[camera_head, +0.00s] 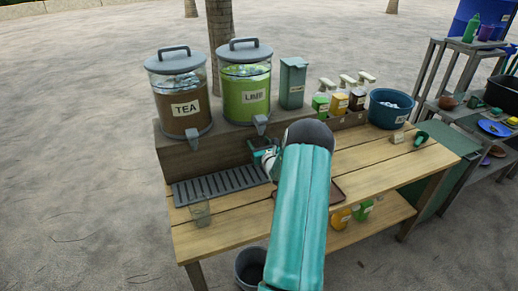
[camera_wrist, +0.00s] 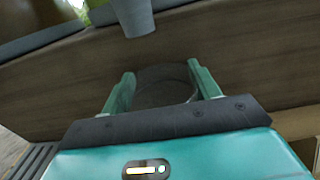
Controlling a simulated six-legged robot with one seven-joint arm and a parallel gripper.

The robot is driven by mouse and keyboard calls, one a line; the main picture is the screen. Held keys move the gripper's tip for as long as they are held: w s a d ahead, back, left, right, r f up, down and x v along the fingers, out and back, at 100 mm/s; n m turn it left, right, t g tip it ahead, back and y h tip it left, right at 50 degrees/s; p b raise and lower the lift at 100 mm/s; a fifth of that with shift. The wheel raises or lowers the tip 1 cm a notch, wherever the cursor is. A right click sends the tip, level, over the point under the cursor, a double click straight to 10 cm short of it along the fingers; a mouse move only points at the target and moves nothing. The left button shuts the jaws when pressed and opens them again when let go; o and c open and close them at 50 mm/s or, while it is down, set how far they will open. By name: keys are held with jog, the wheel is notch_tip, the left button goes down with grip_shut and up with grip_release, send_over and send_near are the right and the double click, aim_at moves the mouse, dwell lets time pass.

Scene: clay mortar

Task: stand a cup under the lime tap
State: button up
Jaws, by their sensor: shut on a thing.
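The lime dispenser (camera_head: 245,95) is a clear jar of green drink with a grey lid, next to the brown tea dispenser (camera_head: 183,112). Its grey lime tap (camera_head: 261,125) juts out over the front of the raised shelf. My gripper (camera_head: 262,156) is just below that tap, partly hidden by my arm. In the wrist view, my gripper (camera_wrist: 162,92) has its two green fingers around a see-through cup (camera_wrist: 165,90). A grey tap (camera_wrist: 134,16) hangs just above and slightly left of the cup. Another clear cup (camera_head: 200,213) stands on the table's front left.
A slotted drip tray (camera_head: 215,184) lies left of my gripper, below the tea tap (camera_head: 193,142). Squeeze bottles (camera_head: 340,102), a green box (camera_head: 293,82) and a blue tub (camera_head: 390,108) stand to the right. A brown tray (camera_head: 338,191) is partly behind my arm.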

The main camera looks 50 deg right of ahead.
jog(key=shift+f, duration=1.2)
jog(key=shift+f, duration=0.15)
jog(key=o, duration=1.2)
